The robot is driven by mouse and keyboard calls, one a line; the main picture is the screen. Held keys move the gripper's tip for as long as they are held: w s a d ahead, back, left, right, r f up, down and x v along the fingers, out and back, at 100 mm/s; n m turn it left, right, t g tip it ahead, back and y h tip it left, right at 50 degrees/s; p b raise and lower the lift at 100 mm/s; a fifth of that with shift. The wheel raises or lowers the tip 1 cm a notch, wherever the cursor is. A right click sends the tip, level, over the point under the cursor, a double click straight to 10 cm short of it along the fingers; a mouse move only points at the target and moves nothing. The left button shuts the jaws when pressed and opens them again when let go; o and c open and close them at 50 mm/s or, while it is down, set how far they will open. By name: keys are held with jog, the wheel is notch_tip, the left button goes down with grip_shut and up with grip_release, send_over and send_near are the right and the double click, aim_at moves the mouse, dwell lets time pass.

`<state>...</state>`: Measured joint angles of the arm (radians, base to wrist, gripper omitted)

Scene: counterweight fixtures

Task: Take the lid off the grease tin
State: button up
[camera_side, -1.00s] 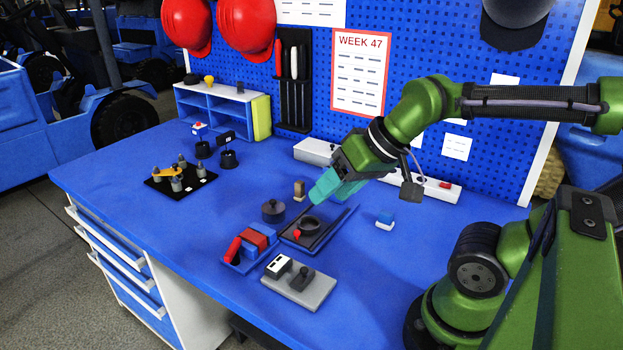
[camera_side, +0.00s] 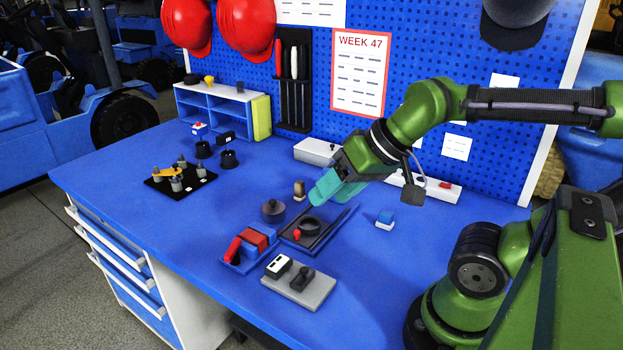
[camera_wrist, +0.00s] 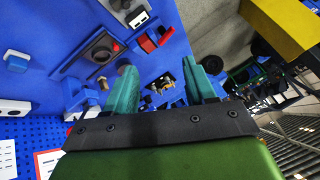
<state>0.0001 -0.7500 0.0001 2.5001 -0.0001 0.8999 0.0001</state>
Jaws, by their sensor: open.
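A dark round tin with a small knob on top, which looks like the grease tin (camera_side: 273,211), stands on the blue bench in the side view. Its lid appears to be on. My gripper (camera_side: 320,195) has teal fingers and hangs above the bench, to the right of the tin and apart from it, over the far end of a dark tray. In the wrist view my gripper (camera_wrist: 168,80) shows its two fingers wide apart with nothing held between them. I cannot make out the tin clearly in the wrist view.
The dark tray (camera_side: 338,226) with a black ring and red knob lies right of the tin. A small brown piece (camera_side: 299,190) stands behind. Bench at left front is clear.

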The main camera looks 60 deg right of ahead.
dwell(0.4)
jog(key=o, duration=0.8)
jog(key=m+g+h, duration=0.2)
jog(key=m+g, duration=0.2)
jog(key=g, duration=0.3)
send_over(273, 201)
notch_tip(273, 201, down, 7)
notch_tip(273, 201, up, 2)
jog(key=r+m, duration=0.1)
notch_tip(273, 201, down, 17)
jog(key=shift+w+f, duration=0.1)
